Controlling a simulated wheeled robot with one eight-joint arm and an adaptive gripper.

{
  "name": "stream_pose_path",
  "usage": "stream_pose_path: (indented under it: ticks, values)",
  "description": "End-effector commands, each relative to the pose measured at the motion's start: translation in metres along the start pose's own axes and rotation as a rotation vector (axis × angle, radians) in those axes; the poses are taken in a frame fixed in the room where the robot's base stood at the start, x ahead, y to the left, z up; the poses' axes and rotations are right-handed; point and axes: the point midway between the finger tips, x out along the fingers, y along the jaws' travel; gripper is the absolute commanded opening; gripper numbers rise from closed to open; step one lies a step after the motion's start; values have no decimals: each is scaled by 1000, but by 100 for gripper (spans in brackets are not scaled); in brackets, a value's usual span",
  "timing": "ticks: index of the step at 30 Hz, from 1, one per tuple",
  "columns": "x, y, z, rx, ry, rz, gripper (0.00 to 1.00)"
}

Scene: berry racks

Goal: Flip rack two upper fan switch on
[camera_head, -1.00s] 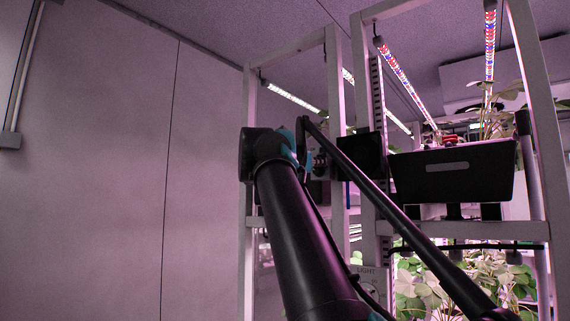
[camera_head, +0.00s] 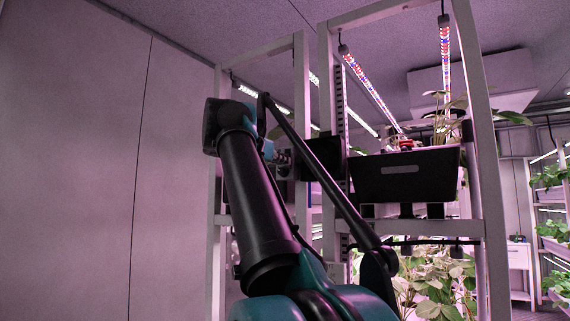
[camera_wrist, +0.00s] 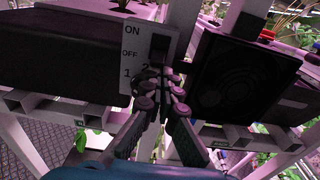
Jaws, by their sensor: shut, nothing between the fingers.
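In the wrist view a white switch plate (camera_wrist: 139,50) marked ON above OFF is fixed to the rack, with a dark switch (camera_wrist: 158,46) on its right part. Whether the switch is up or down is too dark to tell. My gripper (camera_wrist: 165,88) is shut and empty, its fingertips just below the plate and partly covering its lower markings. Contact with the switch cannot be told. A dark square fan (camera_wrist: 238,82) is right of the fingers. In the head view the fan (camera_head: 323,157) shows beside my gripper, which my arm mostly hides.
A black planter (camera_head: 405,178) stands on the rack shelf right of the fan. White rack posts (camera_head: 483,160) and lit lamp bars (camera_head: 372,90) surround the arm. A dark box (camera_wrist: 65,50) is left of the plate. The wall side at left is clear.

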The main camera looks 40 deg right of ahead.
Motion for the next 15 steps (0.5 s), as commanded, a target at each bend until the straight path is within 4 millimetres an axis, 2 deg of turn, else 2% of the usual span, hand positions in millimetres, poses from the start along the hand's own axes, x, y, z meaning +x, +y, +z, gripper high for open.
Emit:
stream_pose_path:
  ticks: [3,15]
  values:
    - [-2,1,5,-1,60,1,0]
    - [-6,0,17,-1,55,-1,0]
